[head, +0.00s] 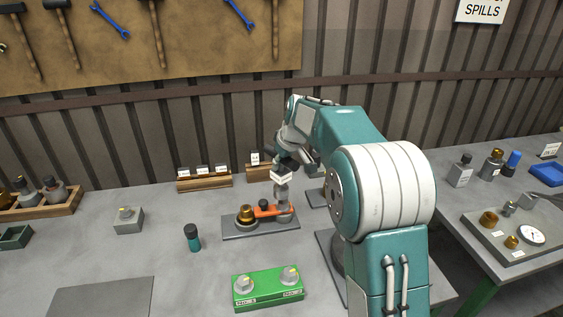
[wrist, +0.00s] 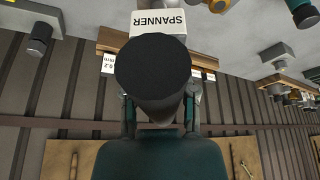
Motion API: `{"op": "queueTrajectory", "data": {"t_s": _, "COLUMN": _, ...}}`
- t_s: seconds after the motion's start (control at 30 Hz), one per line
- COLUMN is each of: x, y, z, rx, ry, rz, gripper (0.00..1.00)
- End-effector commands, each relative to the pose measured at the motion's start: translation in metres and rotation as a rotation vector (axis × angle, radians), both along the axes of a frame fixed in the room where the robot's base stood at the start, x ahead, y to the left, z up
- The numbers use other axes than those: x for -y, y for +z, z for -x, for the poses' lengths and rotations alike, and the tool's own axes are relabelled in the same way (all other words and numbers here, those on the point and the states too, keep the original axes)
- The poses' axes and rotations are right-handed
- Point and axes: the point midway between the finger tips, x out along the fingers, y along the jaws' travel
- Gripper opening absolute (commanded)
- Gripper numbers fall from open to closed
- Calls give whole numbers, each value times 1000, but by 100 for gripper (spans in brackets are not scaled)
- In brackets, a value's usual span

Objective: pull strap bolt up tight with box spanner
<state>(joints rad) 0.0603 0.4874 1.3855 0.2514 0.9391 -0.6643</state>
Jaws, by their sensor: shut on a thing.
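My gripper (head: 287,162) is shut on the box spanner (head: 283,196), which stands upright below it with a white tag near its top. In the wrist view the spanner's round black top (wrist: 152,68) fills the middle, between my fingers, with the tag reading SPANNER beyond it. The spanner's lower end meets the right end of the orange strap (head: 265,211). The strap bolt is hidden there, so I cannot tell how it is seated. A brass part (head: 246,216) stands at the strap's left end on the grey base plate (head: 258,231).
A teal bottle-like piece (head: 193,238) and a grey block (head: 127,221) stand to the left. Low wooden label racks (head: 204,183) stand behind. The table between them is clear.

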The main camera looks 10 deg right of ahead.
Motion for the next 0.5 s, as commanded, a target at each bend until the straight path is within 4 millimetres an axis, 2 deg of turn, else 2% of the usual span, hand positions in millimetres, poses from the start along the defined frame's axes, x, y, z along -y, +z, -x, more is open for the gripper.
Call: {"op": "queueTrajectory", "data": {"t_s": 0.5, "x": 0, "y": -4, "z": 0, "rx": -2, "ry": 495, "rz": 0, "gripper": 0}}
